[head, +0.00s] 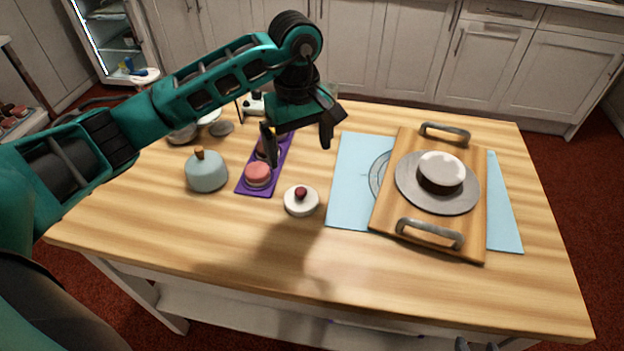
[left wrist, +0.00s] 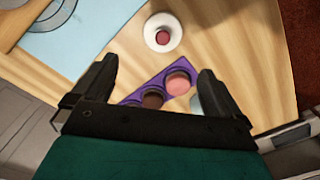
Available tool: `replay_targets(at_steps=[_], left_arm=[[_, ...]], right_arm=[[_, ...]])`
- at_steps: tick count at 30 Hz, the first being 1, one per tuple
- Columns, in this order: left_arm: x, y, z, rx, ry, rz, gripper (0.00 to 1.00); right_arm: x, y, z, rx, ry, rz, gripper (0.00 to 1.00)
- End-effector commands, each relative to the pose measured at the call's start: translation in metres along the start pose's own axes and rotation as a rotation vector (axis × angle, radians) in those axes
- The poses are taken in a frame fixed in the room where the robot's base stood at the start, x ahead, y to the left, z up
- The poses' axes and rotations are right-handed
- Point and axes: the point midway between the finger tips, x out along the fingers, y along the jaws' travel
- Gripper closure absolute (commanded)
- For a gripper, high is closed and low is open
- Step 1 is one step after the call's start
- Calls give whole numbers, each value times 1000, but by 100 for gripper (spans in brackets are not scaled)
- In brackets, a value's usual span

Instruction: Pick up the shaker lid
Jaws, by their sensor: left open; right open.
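A round white lid with a dark red knob (head: 301,201), which looks like the shaker lid, lies on the wooden table near its middle. It also shows at the top of the left wrist view (left wrist: 174,27). My left gripper (head: 299,150) is open and empty, pointing down above the table, beyond the lid and apart from it. In the left wrist view its two fingers (left wrist: 158,72) stand wide apart, with the lid beyond the tips. Only the tips of my right gripper (head: 477,346) show at the bottom edge; it is open.
A purple tray (head: 246,185) with round cakes lies below my left gripper. A blue-grey jar with a wooden knob (head: 207,175) stands left. On the right, a handled wooden board (head: 392,205) bearing a turntable with a cake lies on a light blue mat (head: 347,210). The front table is clear.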

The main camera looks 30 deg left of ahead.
Motion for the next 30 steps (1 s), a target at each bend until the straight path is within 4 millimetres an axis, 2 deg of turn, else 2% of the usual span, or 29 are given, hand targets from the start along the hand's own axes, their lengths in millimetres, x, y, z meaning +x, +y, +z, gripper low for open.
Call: replay_targets(at_steps=[12,19,25,30], left_arm=[[66,-1,1,-1,-3,-4,0],[84,-1,3,0,-4,-3,0],[114,-3,7,-2,-5,-4,0],[128,-3,6,-1,-2,-2,0]], right_arm=[[-6,-3,12,4,-29,-4,53],[-7,-3,11,4,-29,-4,53],[-8,-2,7,3,-26,-4,53],[-7,-2,4,2,-20,-3,53]])
